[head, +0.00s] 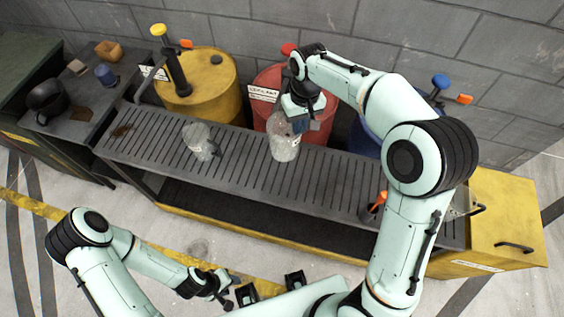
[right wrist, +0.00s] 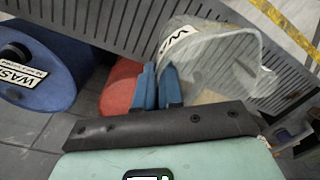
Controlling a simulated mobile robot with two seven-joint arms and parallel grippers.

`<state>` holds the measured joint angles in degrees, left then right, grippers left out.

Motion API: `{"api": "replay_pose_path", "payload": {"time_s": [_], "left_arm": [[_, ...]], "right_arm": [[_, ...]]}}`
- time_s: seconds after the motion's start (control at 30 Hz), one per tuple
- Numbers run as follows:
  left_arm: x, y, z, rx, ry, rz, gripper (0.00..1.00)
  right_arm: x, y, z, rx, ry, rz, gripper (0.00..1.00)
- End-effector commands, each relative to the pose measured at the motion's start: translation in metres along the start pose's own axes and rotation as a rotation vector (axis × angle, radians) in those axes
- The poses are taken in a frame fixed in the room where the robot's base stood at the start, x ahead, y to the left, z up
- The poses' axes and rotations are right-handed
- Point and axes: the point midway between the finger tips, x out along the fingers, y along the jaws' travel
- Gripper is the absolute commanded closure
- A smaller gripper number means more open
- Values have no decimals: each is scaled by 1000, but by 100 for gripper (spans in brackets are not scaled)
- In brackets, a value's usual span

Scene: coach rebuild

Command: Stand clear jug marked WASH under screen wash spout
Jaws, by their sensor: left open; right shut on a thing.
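A clear jug (head: 285,148) is at the grated bench in front of the red drum. It also shows in the right wrist view (right wrist: 212,62), where its label begins WAS. My right gripper (head: 297,118) is shut on this jug; its blue fingers (right wrist: 160,86) sit at its side. I cannot tell whether its base touches the grating. The blue drum (right wrist: 40,70) carries a WASH label. In the head view, a pump with a blue knob (head: 440,82) and orange tip stands by that drum, partly behind my right arm. My left gripper (head: 232,290) is open and empty, low in front of the bench.
A second clear jug (head: 201,141) stands left on the grated bench (head: 330,180). The yellow drum (head: 213,85) and red drum (head: 265,80) stand behind it. An orange-handled thing (head: 374,205) is on the right part. A side table at left holds a dark pitcher (head: 47,100).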

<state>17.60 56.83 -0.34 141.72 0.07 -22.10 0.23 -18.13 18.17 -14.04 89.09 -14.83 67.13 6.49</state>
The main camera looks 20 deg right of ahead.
Motion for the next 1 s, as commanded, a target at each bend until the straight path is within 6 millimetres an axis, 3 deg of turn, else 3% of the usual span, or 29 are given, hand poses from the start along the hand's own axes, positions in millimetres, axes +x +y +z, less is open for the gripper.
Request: {"api": "replay_pose_path", "payload": {"time_s": [0.1, 0.4, 0.53, 0.77, 1.0], "left_arm": [[7, -3, 3, -2, -4, -1, 57], [15, -7, 6, -3, -9, -3, 57], [16, -8, 6, -4, -10, -3, 57], [17, -8, 6, -4, -10, -4, 57], [19, -9, 7, -4, -11, -4, 57]], "right_arm": [[36, 2, 2, 1, -11, 1, 100], [113, 5, 2, 1, -7, 0, 100], [132, 6, 2, 1, -5, 0, 100], [148, 6, 1, 1, -4, 0, 100], [181, 8, 1, 2, -3, 0, 100]]}}
